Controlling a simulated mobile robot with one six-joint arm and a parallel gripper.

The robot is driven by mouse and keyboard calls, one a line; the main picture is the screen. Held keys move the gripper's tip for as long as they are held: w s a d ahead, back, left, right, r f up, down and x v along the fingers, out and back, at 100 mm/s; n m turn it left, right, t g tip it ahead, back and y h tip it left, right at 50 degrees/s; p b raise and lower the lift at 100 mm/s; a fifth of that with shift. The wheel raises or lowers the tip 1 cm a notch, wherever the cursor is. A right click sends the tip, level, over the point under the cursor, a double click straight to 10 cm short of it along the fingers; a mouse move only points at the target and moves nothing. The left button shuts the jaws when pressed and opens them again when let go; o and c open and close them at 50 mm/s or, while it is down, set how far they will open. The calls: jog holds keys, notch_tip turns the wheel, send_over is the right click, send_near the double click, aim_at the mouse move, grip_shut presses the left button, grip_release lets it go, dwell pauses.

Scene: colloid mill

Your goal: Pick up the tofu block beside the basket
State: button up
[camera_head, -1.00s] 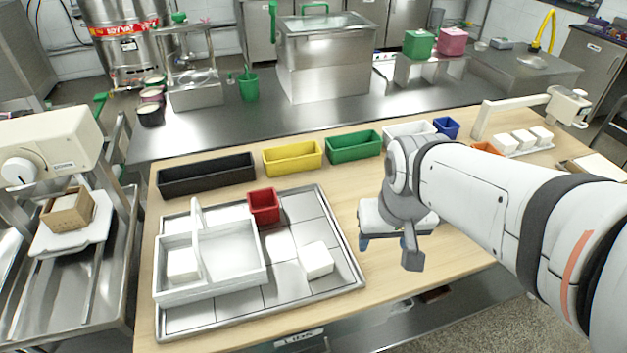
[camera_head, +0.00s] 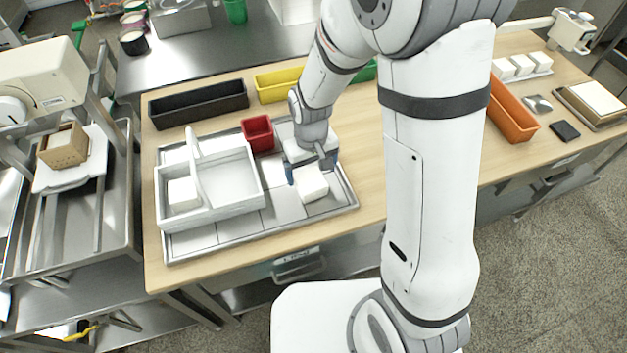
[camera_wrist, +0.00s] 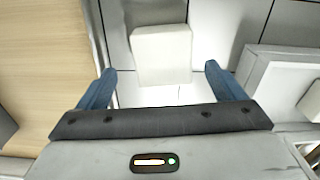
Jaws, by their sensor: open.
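The white tofu block (camera_head: 311,185) sits on the tiled metal tray (camera_head: 270,222), to the right of the white basket (camera_head: 232,177). A second white block (camera_head: 183,194) lies inside the basket's left compartment. My gripper (camera_head: 313,175) is open over the tray at the tofu block. In the wrist view, the tofu block (camera_wrist: 162,54) shows just beyond the open fingertips of my gripper (camera_wrist: 160,80), roughly centred between them. The fingers do not visibly touch it. The basket's rim (camera_wrist: 262,75) shows at the right of that view.
A red bin (camera_head: 257,133) stands on the tray behind the basket. Black (camera_head: 198,104) and yellow (camera_head: 279,84) bins line the back of the table. An orange bin (camera_head: 512,112) and several white blocks (camera_head: 523,65) are at the right. Table in front of the tray is clear.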

aim_at(310, 179)
jog(key=shift+a+f+p, duration=0.2)
jog(key=shift+f+p, duration=0.15)
jog(key=shift+f, duration=2.25)
jog(key=shift+c, duration=0.3)
jog(key=c, duration=0.8)
